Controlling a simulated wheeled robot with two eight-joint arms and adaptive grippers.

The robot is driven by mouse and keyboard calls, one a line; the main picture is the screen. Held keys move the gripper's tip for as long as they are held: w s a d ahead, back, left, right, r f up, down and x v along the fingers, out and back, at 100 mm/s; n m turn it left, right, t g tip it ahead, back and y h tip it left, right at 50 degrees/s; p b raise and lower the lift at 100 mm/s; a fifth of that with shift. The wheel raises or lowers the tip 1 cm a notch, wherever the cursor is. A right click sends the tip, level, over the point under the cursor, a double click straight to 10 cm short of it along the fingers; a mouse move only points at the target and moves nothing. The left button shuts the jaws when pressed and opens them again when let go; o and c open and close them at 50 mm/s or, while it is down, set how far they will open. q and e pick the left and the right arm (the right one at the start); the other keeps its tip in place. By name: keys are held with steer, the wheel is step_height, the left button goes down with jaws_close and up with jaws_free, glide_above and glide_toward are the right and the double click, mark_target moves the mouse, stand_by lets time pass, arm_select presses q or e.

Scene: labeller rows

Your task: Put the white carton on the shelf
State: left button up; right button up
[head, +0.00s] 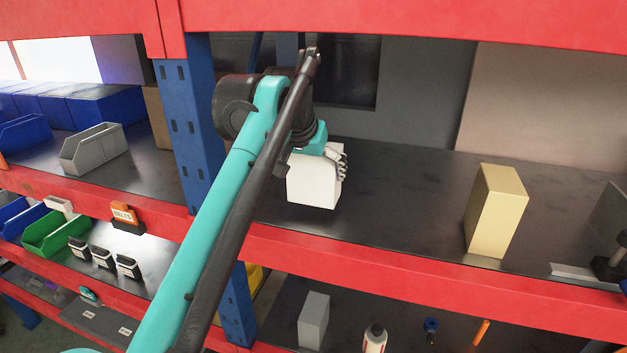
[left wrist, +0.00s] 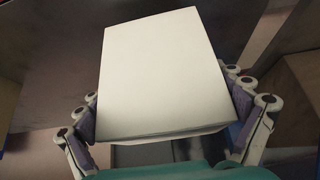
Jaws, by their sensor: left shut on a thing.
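The white carton (head: 314,182) is at the dark shelf (head: 395,205) behind the red front beam, just right of the blue upright. It looks upright, its lower edge at or just above the shelf surface; I cannot tell if it touches. My left gripper (head: 338,160) is shut on the carton from behind and above. In the left wrist view the carton (left wrist: 160,75) fills the space between the two fingers (left wrist: 165,128), one on each side. Part of the carton's top is hidden by my gripper. My right gripper is not in view.
A tan box (head: 493,212) stands on the same shelf to the right, with clear shelf between. The blue upright (head: 186,120) and red beam (head: 430,272) border the bay. A grey box (head: 313,320) and a white bottle (head: 375,338) stand on the shelf below. A grey bin (head: 93,150) is left.

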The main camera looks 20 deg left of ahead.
mark_target(314, 183)
arm_select(q)
steer(key=shift+f, duration=1.7)
steer(key=shift+f, duration=0.1)
steer(key=o, duration=1.1)
steer(key=v, duration=1.2)
steer(key=shift+t, duration=0.3)
steer(key=s+f, duration=0.6)
steer(key=f, duration=0.6)
steer(key=s+f, duration=0.6)
steer(key=f, duration=0.5)
steer(key=s+f, duration=0.7)
steer(key=f, duration=0.5)
steer(key=shift+d+f, duration=0.15)
steer(key=shift+f, duration=0.25)
